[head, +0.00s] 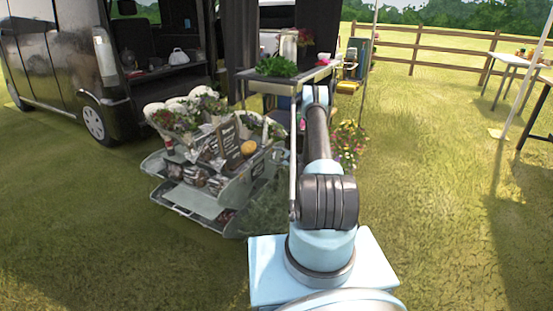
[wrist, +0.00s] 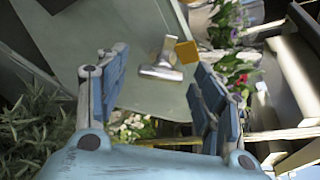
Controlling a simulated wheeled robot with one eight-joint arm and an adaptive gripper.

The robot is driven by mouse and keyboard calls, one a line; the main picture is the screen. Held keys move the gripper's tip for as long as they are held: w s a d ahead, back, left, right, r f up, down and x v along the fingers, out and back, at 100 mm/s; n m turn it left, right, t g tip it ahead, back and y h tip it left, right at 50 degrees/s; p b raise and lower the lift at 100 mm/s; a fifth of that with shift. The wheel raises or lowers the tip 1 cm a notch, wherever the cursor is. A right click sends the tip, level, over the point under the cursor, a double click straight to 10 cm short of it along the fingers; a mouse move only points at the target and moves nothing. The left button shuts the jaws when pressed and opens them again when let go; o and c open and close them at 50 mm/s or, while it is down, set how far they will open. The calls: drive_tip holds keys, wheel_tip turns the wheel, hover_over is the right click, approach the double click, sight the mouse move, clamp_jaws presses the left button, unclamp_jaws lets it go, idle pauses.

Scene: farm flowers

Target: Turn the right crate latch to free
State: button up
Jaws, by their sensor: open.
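In the wrist view a flat grey-green panel (wrist: 140,30) fills the upper middle. On it is a metal latch (wrist: 160,71) with a thin stem and a broad end. A small orange-yellow square (wrist: 187,51) sits beside the latch. My gripper (wrist: 160,80) is open, with one blue-padded finger on each side of the latch in the picture. Nothing is between the pads that I can see as held, and I cannot tell the remaining distance to the latch. In the head view my arm hides the gripper and the latch.
A tiered grey-green stand (head: 235,190) with bouquets is left of my arm. A cart (head: 285,82) with a leafy plant stands behind. Foliage (wrist: 40,135) and flowers (wrist: 235,70) flank the panel. A black van (head: 60,60) is at left.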

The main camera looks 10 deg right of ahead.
drive_tip(key=c, duration=1.1)
drive_tip(key=shift+s+n, duration=0.1)
drive_tip(key=shift+n, duration=0.2)
drive_tip(key=shift+f+n+t, duration=0.15)
drive_tip(key=shift+n+t, duration=1.05)
drive_tip(key=shift+n, duration=0.8)
